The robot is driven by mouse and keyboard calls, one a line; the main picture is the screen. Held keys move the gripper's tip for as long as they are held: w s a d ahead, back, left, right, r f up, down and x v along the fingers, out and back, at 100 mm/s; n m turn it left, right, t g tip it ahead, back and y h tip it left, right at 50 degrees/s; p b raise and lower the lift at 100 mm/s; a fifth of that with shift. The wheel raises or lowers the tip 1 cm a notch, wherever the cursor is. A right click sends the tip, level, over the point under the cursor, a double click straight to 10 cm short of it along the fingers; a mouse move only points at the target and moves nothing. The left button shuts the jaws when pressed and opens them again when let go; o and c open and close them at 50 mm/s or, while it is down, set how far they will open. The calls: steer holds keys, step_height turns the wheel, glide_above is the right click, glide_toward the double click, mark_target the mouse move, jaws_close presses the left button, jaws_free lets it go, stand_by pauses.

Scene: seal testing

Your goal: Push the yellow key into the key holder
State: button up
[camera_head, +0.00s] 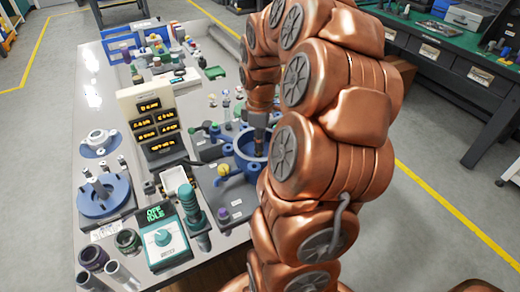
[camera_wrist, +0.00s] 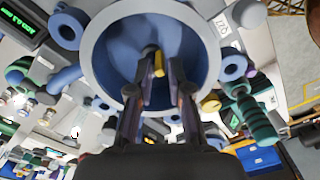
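In the wrist view, a small yellow piece (camera_wrist: 158,64), which looks like the yellow key, shows inside a blue bowl-shaped part (camera_wrist: 112,50). It is beside a small grey post (camera_wrist: 148,52); I cannot tell whether that is the key holder or how far the key is in. My gripper (camera_wrist: 160,78) reaches into the bowl, with its fingertips apart on either side of the yellow piece and no clear contact. In the head view my gripper (camera_head: 259,148) points down into the blue bowl (camera_head: 242,152), and the yellow piece is hidden.
A yellow knob (camera_head: 223,170) sits on a grey plate left of the bowl. Blue rings and small fittings surround the bowl.

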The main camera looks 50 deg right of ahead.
jaws_close()
steer(key=shift+r, duration=0.15)
steer(key=shift+r+p, duration=0.95)
steer(key=shift+r, duration=2.45)
